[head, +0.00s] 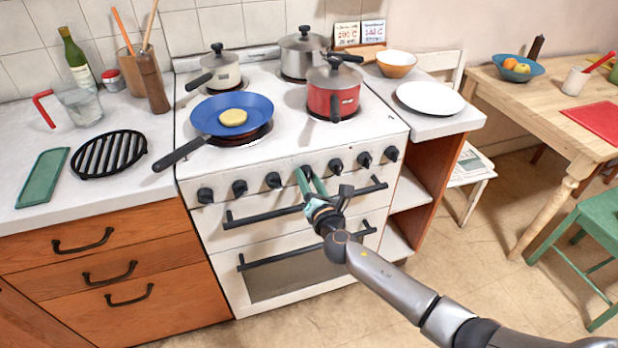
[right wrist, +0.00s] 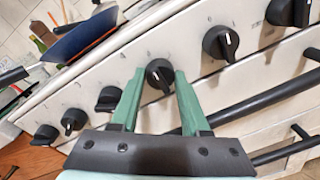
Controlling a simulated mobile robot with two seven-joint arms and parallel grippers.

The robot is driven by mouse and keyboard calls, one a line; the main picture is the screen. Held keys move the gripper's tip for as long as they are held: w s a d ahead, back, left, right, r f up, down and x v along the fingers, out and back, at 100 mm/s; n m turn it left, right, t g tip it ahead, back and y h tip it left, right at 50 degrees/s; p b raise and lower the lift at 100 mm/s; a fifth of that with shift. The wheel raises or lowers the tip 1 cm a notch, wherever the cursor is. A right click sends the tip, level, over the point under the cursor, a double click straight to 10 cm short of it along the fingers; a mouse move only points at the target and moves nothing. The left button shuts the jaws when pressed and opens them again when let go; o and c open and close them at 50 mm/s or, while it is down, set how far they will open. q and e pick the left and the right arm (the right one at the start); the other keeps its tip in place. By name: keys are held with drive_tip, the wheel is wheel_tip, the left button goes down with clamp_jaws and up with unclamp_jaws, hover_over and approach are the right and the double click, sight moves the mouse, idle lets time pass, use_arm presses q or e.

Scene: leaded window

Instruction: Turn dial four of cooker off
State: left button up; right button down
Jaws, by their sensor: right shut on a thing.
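The cooker (head: 290,222) is white, with a row of several black dials along its front panel. Dial three (right wrist: 110,97) and dial five (right wrist: 220,43) are clear of the fingers. My left gripper is out of view.
A black oven handle (head: 285,257) runs below the dials. A red pot (head: 333,92) stands front right. A wooden table (head: 520,98) is at the right.

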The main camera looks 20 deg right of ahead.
idle(0.5)
drive_tip(key=shift+c, duration=2)
unclamp_jaws()
use_arm(q)
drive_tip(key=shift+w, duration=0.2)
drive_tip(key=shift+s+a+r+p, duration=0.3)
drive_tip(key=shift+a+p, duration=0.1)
drive_tip(key=shift+p, duration=0.2)
use_arm(e)
drive_tip(key=s, duration=1.2)
drive_tip(key=shift+s+r, duration=0.25)
drive_tip(key=shift+r, duration=0.1)
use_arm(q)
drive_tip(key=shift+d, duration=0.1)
